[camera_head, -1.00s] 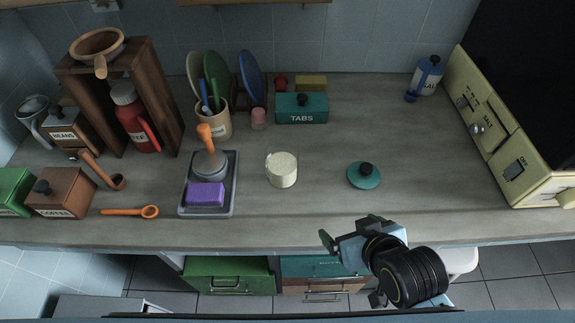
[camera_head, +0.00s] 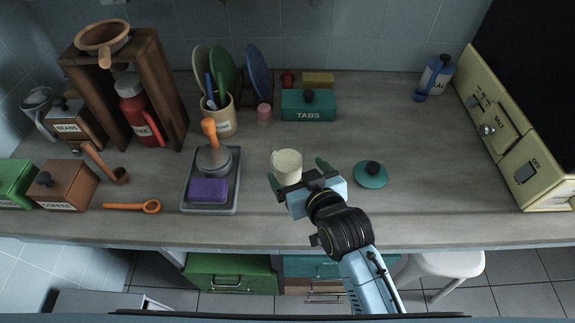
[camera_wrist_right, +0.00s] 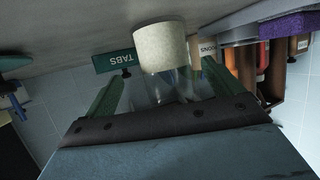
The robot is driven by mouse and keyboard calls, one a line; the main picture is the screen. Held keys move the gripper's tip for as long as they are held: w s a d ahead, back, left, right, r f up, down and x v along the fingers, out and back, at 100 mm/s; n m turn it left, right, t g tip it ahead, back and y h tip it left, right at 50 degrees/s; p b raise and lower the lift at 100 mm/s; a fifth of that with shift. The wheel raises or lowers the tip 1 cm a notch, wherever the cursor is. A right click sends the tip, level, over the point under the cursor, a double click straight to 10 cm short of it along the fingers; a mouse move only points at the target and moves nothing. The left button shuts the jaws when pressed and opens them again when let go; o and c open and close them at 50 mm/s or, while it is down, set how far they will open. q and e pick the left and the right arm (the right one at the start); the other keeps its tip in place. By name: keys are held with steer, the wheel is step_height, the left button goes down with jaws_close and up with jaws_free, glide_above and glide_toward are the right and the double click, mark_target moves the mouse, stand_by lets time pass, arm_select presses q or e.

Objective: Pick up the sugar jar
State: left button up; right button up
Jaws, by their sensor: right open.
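The sugar jar (camera_head: 287,163) looks like a clear glass jar with cream-white contents. It stands on the middle of the counter and carries no label that I can see. My right gripper (camera_head: 298,174) is open just in front of it, its green fingers spread towards the jar's two sides. In the right wrist view, which is upside down, the jar (camera_wrist_right: 161,46) shows between and beyond the fingers of the right gripper (camera_wrist_right: 160,82). I cannot tell how far the fingers reach around it. A teal lid (camera_head: 371,175) with a dark knob lies to the right. My left gripper is not in view.
Behind stand a teal TABS box (camera_head: 308,107), a pink cup (camera_head: 264,114) and a utensil crock (camera_head: 219,122). A blue-white bottle (camera_head: 437,77) stands far right. Counter right of the lid is clear.

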mark_target(282, 154)
steer(key=x, duration=0.2)
steer(key=b+x, duration=0.1)
steer(key=x, duration=0.2)
steer(key=shift+a, duration=0.35)
steer(key=shift+r, duration=0.1)
steer(key=c, duration=1.2)
steer(key=shift+c, duration=0.6)
steer(key=shift+r, duration=0.2)
